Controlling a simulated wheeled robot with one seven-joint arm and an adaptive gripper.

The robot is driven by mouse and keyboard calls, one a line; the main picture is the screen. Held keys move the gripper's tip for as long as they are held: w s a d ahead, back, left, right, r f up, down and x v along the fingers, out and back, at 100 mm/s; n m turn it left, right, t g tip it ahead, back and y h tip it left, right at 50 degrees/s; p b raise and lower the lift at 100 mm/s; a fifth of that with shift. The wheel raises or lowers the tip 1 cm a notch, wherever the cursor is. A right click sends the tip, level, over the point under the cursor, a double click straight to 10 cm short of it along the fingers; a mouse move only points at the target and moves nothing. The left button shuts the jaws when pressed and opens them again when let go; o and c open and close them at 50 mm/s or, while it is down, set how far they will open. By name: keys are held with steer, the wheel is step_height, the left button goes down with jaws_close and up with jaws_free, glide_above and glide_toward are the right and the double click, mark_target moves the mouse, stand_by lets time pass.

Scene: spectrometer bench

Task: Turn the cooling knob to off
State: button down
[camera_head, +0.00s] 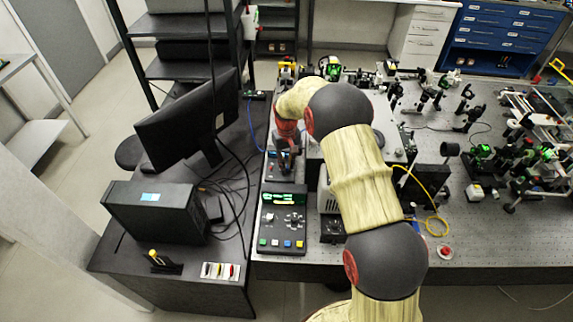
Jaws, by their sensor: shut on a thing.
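My gripper (287,164) points down at a small dark control box (272,172) on the left edge of the optical bench. Its fingers are closed at the top of this box, where the cooling knob appears to be. The knob itself is hidden by the fingers, so its setting cannot be read. My arm arches over the bench from the front to the box.
A dark control panel (283,219) with a green display and coloured buttons lies in front of the box. A black unit (334,229) with a round dial stands to its right. A monitor (188,120) is to the left. Optics crowd the right bench.

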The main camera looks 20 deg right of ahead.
steer(key=n, duration=0.4)
steer(key=shift+w+r+n, duration=0.1)
steer(key=shift+n, duration=2)
steer(key=c, duration=1.7)
jaws_free()
steer(key=shift+c, duration=0.2)
step_height(320, 180, up, 12)
